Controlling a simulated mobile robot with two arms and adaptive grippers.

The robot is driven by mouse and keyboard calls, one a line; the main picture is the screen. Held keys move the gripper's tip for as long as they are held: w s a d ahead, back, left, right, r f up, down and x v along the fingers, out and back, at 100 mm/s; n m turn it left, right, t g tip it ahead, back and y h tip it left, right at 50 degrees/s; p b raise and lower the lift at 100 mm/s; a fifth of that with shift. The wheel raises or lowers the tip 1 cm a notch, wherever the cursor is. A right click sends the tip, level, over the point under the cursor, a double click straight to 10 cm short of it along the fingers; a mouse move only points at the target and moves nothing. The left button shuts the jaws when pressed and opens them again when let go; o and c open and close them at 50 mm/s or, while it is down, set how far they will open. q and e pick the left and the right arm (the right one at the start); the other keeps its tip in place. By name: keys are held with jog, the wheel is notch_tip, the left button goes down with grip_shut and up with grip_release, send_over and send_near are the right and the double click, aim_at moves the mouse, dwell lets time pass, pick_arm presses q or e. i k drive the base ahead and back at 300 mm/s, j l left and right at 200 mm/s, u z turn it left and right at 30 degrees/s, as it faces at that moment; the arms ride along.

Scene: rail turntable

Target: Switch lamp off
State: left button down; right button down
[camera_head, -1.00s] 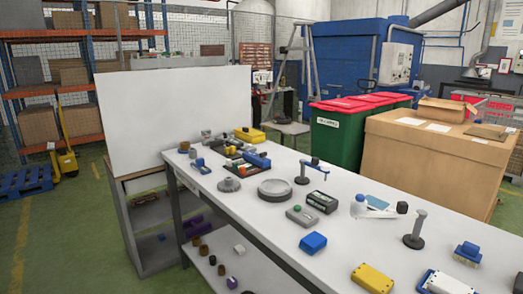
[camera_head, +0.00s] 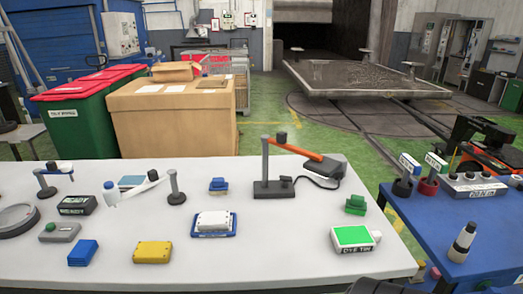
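Several lamp-like stands are on the white table, and I cannot tell for certain which is the lamp or whether any is lit. One stand (camera_head: 265,165) has a dark base, an upright post and an orange arm (camera_head: 303,155) sloping down to the right. A second post (camera_head: 174,186) carries a pale arm leading to a white and blue head (camera_head: 111,192). A smaller blue-topped stand (camera_head: 44,181) is at the left. No switch can be made out clearly.
The white table (camera_head: 290,262) also holds a yellow box (camera_head: 153,253), a blue block (camera_head: 82,253), a white box on a blue plate (camera_head: 213,223) and a box with a green face (camera_head: 353,237). A blue table (camera_head: 400,214) with a control box (camera_head: 475,188) stands at the right.

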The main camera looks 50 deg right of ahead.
aim_at(282, 178)
jog(key=z, duration=2.05)
